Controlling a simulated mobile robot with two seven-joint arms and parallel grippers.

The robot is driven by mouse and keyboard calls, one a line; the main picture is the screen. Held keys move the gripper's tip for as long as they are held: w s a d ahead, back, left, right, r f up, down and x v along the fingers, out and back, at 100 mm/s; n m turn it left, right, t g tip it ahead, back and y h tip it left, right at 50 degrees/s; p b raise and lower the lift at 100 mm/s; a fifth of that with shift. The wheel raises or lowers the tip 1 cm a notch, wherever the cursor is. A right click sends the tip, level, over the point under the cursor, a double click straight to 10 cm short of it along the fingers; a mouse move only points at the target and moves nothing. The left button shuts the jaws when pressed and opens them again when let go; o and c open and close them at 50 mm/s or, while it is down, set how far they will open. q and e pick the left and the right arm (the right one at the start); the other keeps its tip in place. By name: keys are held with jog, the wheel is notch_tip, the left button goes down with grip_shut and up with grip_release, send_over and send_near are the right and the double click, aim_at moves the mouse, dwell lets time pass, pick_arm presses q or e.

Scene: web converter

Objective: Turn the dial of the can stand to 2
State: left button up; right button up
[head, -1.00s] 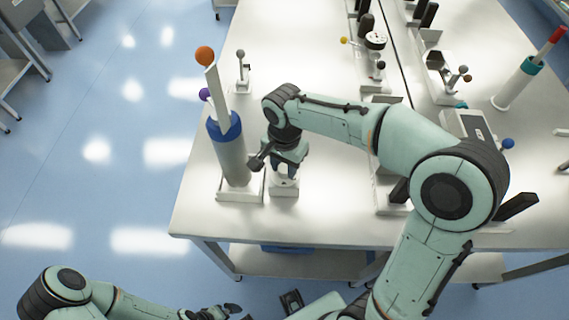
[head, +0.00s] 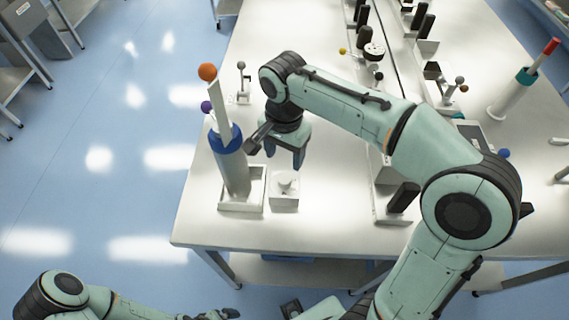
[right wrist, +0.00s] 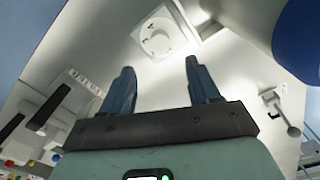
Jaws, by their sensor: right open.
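The can stand's dial (head: 286,183) is a white round knob on a small square white base (head: 284,203) near the table's front left corner. In the right wrist view the dial (right wrist: 157,38) shows from above with a raised grip; its markings are too small to read. My right gripper (head: 285,159) is open and empty, above and behind the dial and apart from it. Its two dark blue fingers (right wrist: 160,72) are spread in the right wrist view. My left gripper (head: 224,314) is partly cut off at the bottom edge, and its jaws are unclear.
Several devices line the middle of the white table (head: 330,222). The front table surface is clear.

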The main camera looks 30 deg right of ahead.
jog(key=shift+r, duration=1.95)
